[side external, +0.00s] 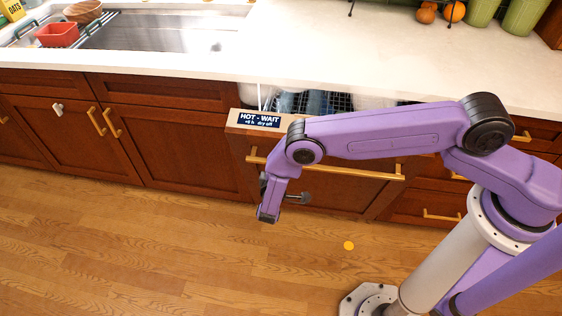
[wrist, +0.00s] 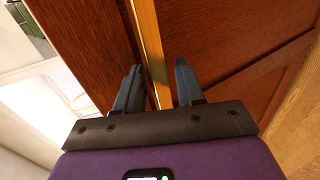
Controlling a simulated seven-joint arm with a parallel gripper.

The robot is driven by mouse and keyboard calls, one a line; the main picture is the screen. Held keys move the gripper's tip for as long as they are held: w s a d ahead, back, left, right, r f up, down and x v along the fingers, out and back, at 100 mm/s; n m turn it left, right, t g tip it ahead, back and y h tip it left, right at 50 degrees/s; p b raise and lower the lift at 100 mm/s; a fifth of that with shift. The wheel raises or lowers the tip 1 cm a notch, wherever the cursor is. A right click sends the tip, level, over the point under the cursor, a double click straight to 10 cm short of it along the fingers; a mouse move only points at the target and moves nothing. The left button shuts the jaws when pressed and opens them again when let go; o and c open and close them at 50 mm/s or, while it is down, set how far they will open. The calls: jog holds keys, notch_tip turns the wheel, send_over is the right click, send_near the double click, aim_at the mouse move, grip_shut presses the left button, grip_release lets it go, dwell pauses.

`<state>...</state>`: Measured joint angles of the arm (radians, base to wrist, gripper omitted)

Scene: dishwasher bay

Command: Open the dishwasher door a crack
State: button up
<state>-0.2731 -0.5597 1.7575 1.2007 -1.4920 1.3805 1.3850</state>
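The dishwasher door (side external: 310,190) has a wooden front and leans out from the counter. Its top edge stands clear of the cabinet line, and a rack with dishes (side external: 312,103) shows behind it. A long gold handle (side external: 350,170) crosses its front; it also shows in the wrist view (wrist: 148,40). My gripper (side external: 287,196) is at the handle's left part, partly hidden by my arm. In the wrist view my gripper (wrist: 158,82) has its fingers apart, one on each side of the handle's line. I cannot tell whether either touches it.
A label (side external: 259,120) on the door's top edge reads "HOT - WAIT", with smaller text about hours and dry-off. The sink (side external: 170,32) is at the left, with a red container (side external: 57,35). The wooden floor (side external: 180,250) before the door is clear except for a yellow disc (side external: 348,245).

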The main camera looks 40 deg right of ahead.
jog(key=v, duration=1.7)
jog(key=shift+s, duration=0.25)
jog(key=shift+a, duration=0.15)
jog(key=s+d+r+g+y, duration=0.2)
jog(key=d+r+g, duration=0.2)
jog(key=r, duration=0.6)
jog(key=s+d+r+g+y, duration=0.15)
jog(key=d+r+g, duration=0.25)
jog(key=r, duration=0.5)
jog(key=s+d+r+n+g+y, duration=0.1)
jog(key=s+d+r+y, duration=0.3)
jog(key=s+d, duration=0.3)
jog(key=s+d+r+n+g+y, duration=0.1)
jog(key=s+d+r+y, duration=0.3)
jog(key=s, duration=0.7)
jog(key=d+r+n, duration=0.1)
jog(key=d+r, duration=0.1)
jog(key=d, duration=0.2)
jog(key=shift+s+r+n+g, duration=0.25)
jog(key=shift+s+n+g, duration=0.05)
jog(key=shift+s+g, duration=0.1)
